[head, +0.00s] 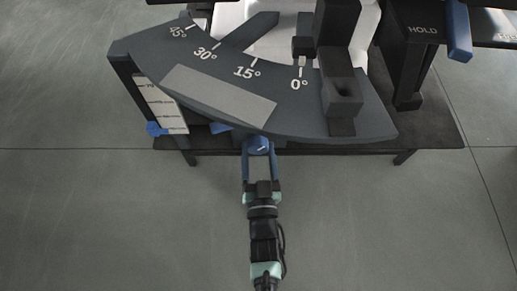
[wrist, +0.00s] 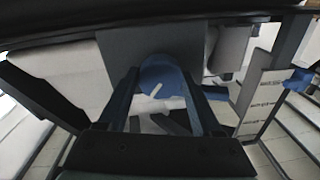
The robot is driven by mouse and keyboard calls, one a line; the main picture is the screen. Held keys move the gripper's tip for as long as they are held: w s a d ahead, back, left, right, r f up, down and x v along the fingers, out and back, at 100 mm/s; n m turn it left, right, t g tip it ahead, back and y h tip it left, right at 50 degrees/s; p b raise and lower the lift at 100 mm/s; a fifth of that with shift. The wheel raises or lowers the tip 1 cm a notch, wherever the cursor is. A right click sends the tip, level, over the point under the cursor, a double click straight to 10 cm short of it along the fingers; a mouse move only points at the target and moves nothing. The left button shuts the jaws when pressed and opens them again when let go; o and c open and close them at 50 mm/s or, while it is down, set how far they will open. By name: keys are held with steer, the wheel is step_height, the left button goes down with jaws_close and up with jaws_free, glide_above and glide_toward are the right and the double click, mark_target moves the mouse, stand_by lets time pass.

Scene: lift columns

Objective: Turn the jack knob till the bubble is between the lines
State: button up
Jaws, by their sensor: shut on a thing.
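The blue round jack knob (head: 258,145) sits under the front edge of the dark angle plate. In the wrist view my gripper (wrist: 161,90) is shut on the knob. I cannot make out a bubble or its lines in either view.
The dark angle plate (head: 205,54) carries marks from 0° to 45° and overhangs the knob. A white card with lines (head: 160,104) and a blue knob (head: 155,129) are at the left. Another blue handle (head: 458,30) is at the upper right. The floor in front is clear.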

steer(key=shift+m, duration=0.9)
steer(key=o, duration=1.4)
steer(key=shift+c, duration=0.2)
steer(key=s+p, duration=0.5)
steer(key=s, duration=0.8)
steer(key=shift+d+f, duration=0.35)
steer(key=shift+f, duration=0.05)
